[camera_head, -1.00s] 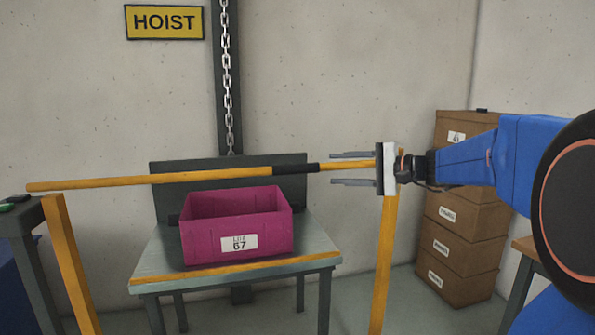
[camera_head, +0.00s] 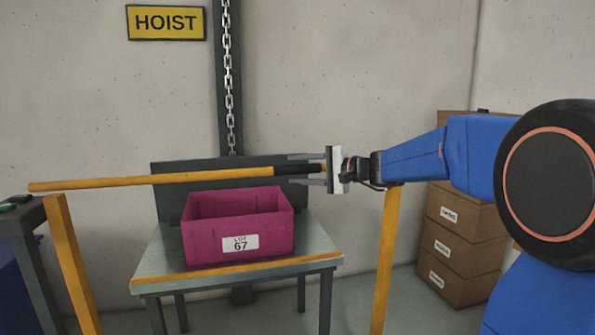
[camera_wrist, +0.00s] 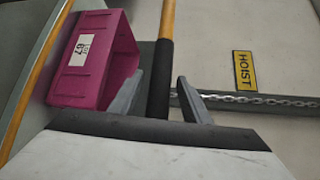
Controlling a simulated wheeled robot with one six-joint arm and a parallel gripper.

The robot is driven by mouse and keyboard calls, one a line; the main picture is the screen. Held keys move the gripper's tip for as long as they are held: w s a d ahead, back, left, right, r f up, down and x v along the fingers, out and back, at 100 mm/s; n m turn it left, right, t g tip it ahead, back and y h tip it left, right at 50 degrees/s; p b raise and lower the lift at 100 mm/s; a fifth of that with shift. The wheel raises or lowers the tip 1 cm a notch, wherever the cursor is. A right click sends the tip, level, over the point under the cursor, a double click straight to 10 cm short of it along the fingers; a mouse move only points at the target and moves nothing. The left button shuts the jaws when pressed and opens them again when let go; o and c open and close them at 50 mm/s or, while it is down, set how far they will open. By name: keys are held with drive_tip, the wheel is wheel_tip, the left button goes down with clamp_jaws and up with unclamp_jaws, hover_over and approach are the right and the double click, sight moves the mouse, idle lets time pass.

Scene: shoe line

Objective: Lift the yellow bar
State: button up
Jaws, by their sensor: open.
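The yellow bar (camera_head: 150,181) runs level across the head view, above and in front of the magenta bin. A black sleeve (camera_head: 294,169) covers part of it towards the right. My gripper (camera_head: 306,169) comes in from the right and is open, with one finger above the black sleeve and one below it. The bar's right end is hidden behind my gripper. In the wrist view, the bar's black sleeve (camera_wrist: 159,85) lies between my two spread fingers (camera_wrist: 160,98), with a visible gap on the right side.
A magenta bin (camera_head: 238,234) labelled LOT 67 stands on a grey table (camera_head: 160,262) below the bar. Yellow posts stand at left (camera_head: 72,262) and right (camera_head: 386,262). A chain (camera_head: 229,90) hangs behind, beside a HOIST sign (camera_head: 166,22). Stacked boxes (camera_head: 460,245) stand at right.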

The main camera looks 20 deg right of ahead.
drive_tip(key=shift+w+a, duration=0.2)
drive_tip(key=shift+c, duration=0.6)
